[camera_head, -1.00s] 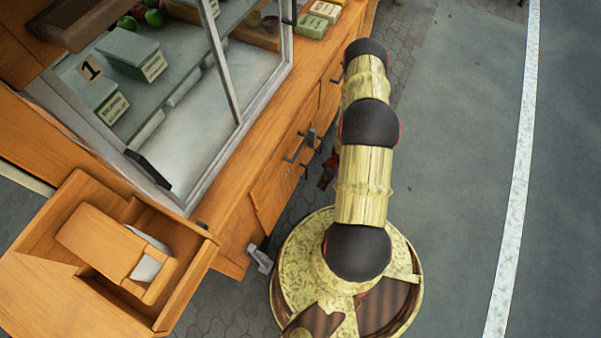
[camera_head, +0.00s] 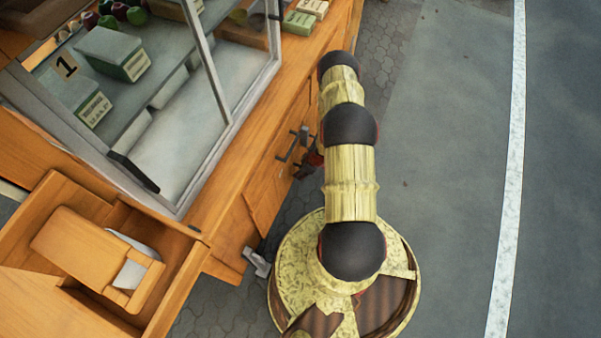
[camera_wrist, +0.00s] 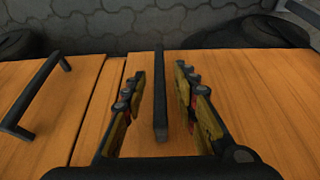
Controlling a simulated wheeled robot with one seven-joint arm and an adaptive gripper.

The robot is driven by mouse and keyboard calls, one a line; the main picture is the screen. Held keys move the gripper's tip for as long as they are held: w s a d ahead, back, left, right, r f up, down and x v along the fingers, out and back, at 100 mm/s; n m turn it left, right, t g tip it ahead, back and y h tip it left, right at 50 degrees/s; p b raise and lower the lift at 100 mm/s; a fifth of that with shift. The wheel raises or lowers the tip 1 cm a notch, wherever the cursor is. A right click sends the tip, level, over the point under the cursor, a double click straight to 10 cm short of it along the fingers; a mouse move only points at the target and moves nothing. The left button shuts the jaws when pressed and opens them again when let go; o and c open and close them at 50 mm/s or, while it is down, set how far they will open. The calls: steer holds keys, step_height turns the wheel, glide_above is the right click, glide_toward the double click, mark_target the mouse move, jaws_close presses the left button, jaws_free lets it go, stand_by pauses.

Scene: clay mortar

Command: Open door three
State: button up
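The wooden cabinet front (camera_head: 238,232) has doors with dark bar handles, seen at a steep angle in the head view. In the wrist view, a dark upright handle (camera_wrist: 160,110) stands on an orange wooden door (camera_wrist: 240,85). My gripper (camera_wrist: 160,72) is open, with one finger on each side of this handle and gaps visible on both sides. I cannot tell how deep the handle sits between the fingers. In the head view, my gripper (camera_head: 309,162) is mostly hidden by my arm, close to the cabinet front. No number three shows on any door.
Another dark handle (camera_wrist: 38,95) is left of my gripper, past a panel seam. Open pavement (camera_head: 445,170) lies to the right.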

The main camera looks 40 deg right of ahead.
steer(key=shift+c, duration=1)
jaws_close()
